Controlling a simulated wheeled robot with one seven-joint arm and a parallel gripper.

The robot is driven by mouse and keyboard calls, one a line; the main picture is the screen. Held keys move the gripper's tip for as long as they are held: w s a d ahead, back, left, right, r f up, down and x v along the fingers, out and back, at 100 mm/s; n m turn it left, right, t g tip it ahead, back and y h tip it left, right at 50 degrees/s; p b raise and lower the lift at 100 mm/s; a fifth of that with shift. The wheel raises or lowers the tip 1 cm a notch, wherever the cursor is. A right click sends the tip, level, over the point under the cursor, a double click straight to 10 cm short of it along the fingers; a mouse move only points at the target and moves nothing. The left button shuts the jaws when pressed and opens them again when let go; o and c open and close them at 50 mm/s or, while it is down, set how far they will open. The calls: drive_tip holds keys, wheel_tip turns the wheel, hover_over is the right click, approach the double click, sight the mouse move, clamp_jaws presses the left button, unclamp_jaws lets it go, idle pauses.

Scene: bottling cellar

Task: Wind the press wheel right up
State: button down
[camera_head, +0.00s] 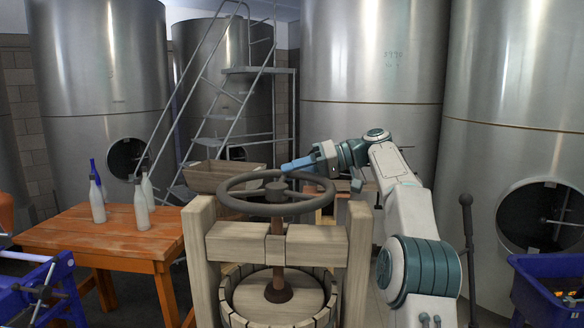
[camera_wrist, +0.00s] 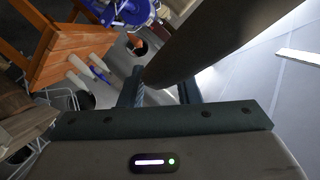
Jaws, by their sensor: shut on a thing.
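The press wheel (camera_head: 232,203) is a dark grey spoked handwheel lying level on top of the wooden press (camera_head: 197,250). Its hub sits on a screw (camera_head: 278,287) that runs down through the crossbeam into the slatted basket (camera_head: 322,318). My gripper (camera_head: 290,165) reaches in from the right at the wheel's far side, its blue fingers pointing left. In the wrist view the thick dark rim (camera_wrist: 205,42) passes between the fingers of my gripper (camera_wrist: 160,86), which is shut on it. The exact contact is partly hidden.
An orange wooden table (camera_head: 85,237) with several bottles (camera_head: 142,208) stands left. A wooden trough (camera_head: 215,177) and a metal ladder (camera_head: 225,110) are behind. Large steel tanks (camera_head: 370,50) close off the back. A blue bin (camera_head: 545,290) stands at right, a blue-framed device (camera_head: 40,295) front left.

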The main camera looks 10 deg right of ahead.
drive_tip(key=shift+w+a+f+n+g, duration=0.2)
drive_tip(key=shift+f+n+g, duration=0.1)
drive_tip(key=shift+f+g, duration=0.15)
drive_tip(key=c, duration=1.1)
unclamp_jaws()
drive_tip(key=shift+a, duration=0.15)
drive_tip(key=shift+o, duration=0.2)
drive_tip(key=shift+r, duration=0.15)
drive_tip(key=shift+r, duration=0.15)
drive_tip(key=shift+s, duration=0.15)
